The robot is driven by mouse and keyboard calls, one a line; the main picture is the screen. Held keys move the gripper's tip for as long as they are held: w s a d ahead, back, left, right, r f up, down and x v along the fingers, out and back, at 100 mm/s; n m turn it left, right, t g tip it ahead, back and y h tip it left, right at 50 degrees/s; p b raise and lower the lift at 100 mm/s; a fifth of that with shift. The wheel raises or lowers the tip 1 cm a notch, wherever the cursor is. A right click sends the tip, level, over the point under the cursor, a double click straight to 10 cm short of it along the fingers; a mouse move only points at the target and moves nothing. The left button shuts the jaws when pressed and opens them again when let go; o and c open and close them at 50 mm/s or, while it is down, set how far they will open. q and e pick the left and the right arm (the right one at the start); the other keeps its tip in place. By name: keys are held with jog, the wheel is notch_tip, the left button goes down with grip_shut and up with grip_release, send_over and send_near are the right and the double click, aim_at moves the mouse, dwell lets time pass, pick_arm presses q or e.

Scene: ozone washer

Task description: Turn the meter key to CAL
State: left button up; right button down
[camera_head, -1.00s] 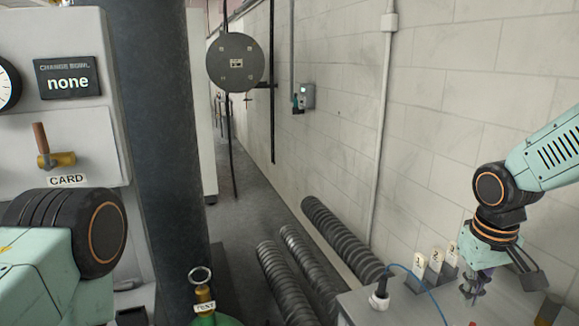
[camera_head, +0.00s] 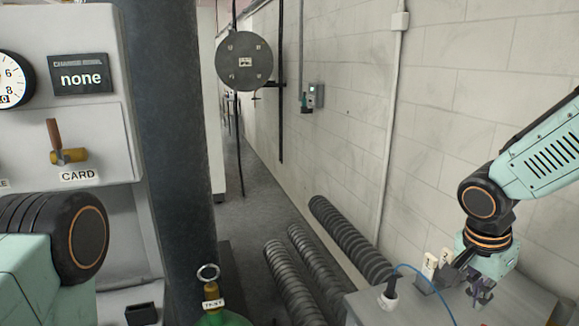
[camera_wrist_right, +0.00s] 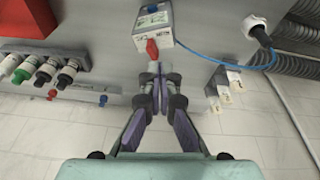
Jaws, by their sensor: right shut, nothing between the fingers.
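In the right wrist view a pale meter box (camera_wrist_right: 152,22) with a blue knob sits on the grey bench top. A red piece (camera_wrist_right: 152,48), perhaps the key, stands out at its near edge. Its setting is unreadable. My right gripper (camera_wrist_right: 160,76) is shut and empty, with its tips just short of the red piece; contact cannot be told. In the head view my right gripper (camera_head: 482,294) is low at the right, above the bench. The meter is not clearly visible there. My left gripper is out of view.
White tags (camera_head: 429,266) stand at the bench edge, beside a black plug (camera_head: 389,292) with a blue cable. Several capped bottles (camera_wrist_right: 44,70) line a rack left of my right gripper. Ribbed hoses (camera_head: 350,240) lie on the floor. A panel (camera_head: 80,130) stands at left.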

notch_tip(320, 180, down, 7)
jog(key=m+b, duration=0.1)
jog(key=b, duration=0.4)
dwell(0.3)
